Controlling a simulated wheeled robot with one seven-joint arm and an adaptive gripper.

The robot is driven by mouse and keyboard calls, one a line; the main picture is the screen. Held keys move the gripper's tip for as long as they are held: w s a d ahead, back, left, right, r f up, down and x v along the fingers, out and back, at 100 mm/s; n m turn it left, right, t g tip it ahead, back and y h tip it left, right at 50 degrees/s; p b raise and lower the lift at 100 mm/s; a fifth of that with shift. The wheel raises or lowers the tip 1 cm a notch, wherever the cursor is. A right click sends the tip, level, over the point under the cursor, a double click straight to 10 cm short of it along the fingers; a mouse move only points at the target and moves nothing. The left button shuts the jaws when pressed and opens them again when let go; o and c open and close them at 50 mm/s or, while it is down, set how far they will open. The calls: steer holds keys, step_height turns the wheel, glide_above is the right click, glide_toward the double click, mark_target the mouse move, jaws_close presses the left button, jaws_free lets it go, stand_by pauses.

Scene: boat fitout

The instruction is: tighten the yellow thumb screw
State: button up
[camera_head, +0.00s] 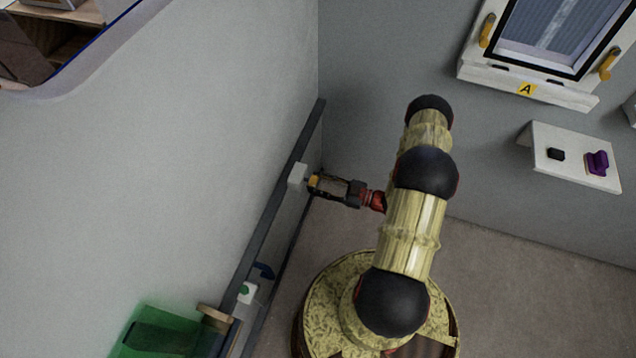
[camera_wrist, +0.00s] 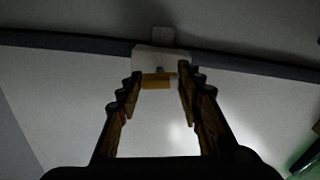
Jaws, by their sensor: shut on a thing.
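The yellow thumb screw (camera_head: 315,181) sits on a small white block (camera_head: 297,174) on the dark rail along the left wall. In the wrist view the yellow screw (camera_wrist: 156,82) shows as a short wide bar between the fingertips, in front of the white block (camera_wrist: 148,58). My gripper (camera_head: 318,184) reaches left to the screw and is shut on it. In the wrist view my gripper (camera_wrist: 161,80) has one finger at each side of the screw. The screw's shaft is mostly hidden.
A white shelf (camera_head: 575,160) holds a black piece and a purple piece (camera_head: 597,162). A window marked A is at upper right.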

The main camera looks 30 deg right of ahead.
steer(key=shift+f, duration=0.1)
stand_by(0.4)
steer(key=o, duration=1.2)
steer(key=shift+c, duration=0.2)
steer(key=v, duration=1.2)
steer(key=shift+d, duration=0.1)
